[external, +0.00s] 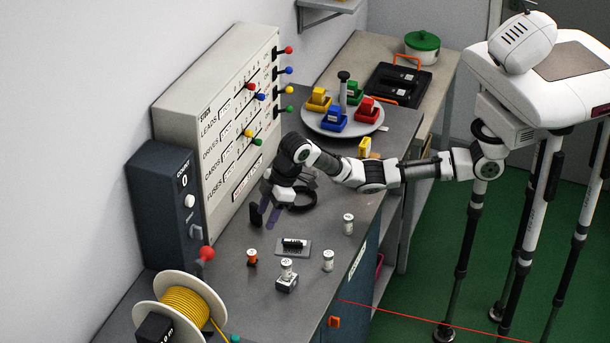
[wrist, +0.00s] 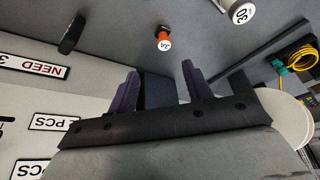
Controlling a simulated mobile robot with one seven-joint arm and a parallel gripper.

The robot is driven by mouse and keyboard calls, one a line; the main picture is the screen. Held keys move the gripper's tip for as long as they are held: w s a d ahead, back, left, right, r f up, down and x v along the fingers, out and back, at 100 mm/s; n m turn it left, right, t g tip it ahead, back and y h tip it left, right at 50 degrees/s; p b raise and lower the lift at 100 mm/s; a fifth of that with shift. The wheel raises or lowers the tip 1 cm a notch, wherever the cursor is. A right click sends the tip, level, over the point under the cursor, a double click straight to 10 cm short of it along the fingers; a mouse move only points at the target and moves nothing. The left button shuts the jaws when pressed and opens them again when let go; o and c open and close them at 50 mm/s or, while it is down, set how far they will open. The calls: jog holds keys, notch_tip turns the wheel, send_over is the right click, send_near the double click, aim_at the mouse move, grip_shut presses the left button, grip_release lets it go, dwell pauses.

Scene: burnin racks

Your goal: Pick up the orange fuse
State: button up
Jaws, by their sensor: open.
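The orange fuse (external: 252,257) stands upright on the grey bench, left of the small plate. In the wrist view the fuse (wrist: 163,40) shows its orange body and a pale cap with dark lettering, beyond the fingertips and roughly between them. My gripper (external: 265,216) is above the bench, behind the fuse and apart from it. In the wrist view my gripper (wrist: 159,72) has its two dark fingers spread with nothing between them.
White fuses (external: 328,260) stand nearby, one on a small block (external: 287,284). A grey plate (external: 293,252) holds a dark part. A yellow cable spool (external: 160,284) stands at the front left. The labelled panel (external: 215,130) rises behind. A round tray (external: 312,126) holds coloured blocks.

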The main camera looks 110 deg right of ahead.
aim_at(251, 252)
jog(key=p+x, duration=0.2)
jog(key=x, duration=0.6)
jog(key=shift+a+p+x, duration=0.25)
jog(key=shift+p+x, duration=0.35)
jog(key=shift+x, duration=0.8)
jog(key=shift+a+p+x, duration=0.2)
jog(key=shift+p+x, duration=0.35)
jog(key=shift+x, duration=0.85)
jog(key=shift+w, duration=0.1)
jog(key=c, duration=1)
jog(key=shift+r, duration=0.15)
jog(key=shift+c, duration=0.2)
